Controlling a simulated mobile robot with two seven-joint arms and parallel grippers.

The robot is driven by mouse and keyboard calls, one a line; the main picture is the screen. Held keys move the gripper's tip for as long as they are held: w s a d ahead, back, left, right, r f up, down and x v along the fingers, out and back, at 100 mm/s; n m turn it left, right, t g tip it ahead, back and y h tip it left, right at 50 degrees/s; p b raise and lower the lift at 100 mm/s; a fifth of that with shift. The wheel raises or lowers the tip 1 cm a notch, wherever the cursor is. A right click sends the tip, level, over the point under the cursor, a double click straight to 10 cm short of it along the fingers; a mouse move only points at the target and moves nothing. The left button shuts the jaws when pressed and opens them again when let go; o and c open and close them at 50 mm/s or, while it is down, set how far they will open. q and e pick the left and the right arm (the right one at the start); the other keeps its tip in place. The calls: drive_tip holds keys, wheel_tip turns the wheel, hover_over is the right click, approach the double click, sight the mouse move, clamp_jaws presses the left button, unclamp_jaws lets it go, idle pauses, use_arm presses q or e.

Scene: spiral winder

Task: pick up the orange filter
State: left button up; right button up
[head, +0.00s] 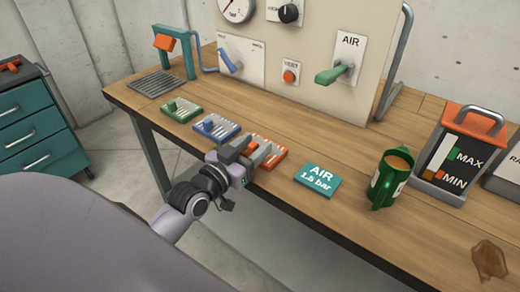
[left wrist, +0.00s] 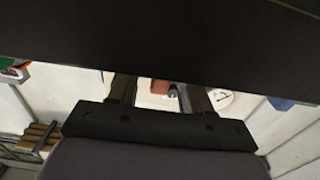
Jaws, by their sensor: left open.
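The orange filter (head: 268,148) sits in the row near the table's front edge, on an orange-and-white striped base. My left gripper (head: 245,151) is open at its left side and hides part of it. I cannot tell whether they touch. In the left wrist view the two dark fingers of my left gripper (left wrist: 158,95) stand apart, their tips cut off by a broad dark band. A small red-orange patch (left wrist: 160,87) shows between them; I cannot tell what it is. My right gripper is not in view.
The green (head: 181,109) and blue (head: 214,127) pieces stand left of the orange one. A teal AIR card (head: 318,180) lies to its right, then a green mug (head: 388,182) and a MAX/MIN container (head: 452,160). The panel (head: 310,60) stands behind. Bare wood lies between.

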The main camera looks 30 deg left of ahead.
use_arm(q)
drive_tip(key=shift+c, duration=0.3)
clamp_jaws()
drive_tip(key=shift+r, duration=0.1)
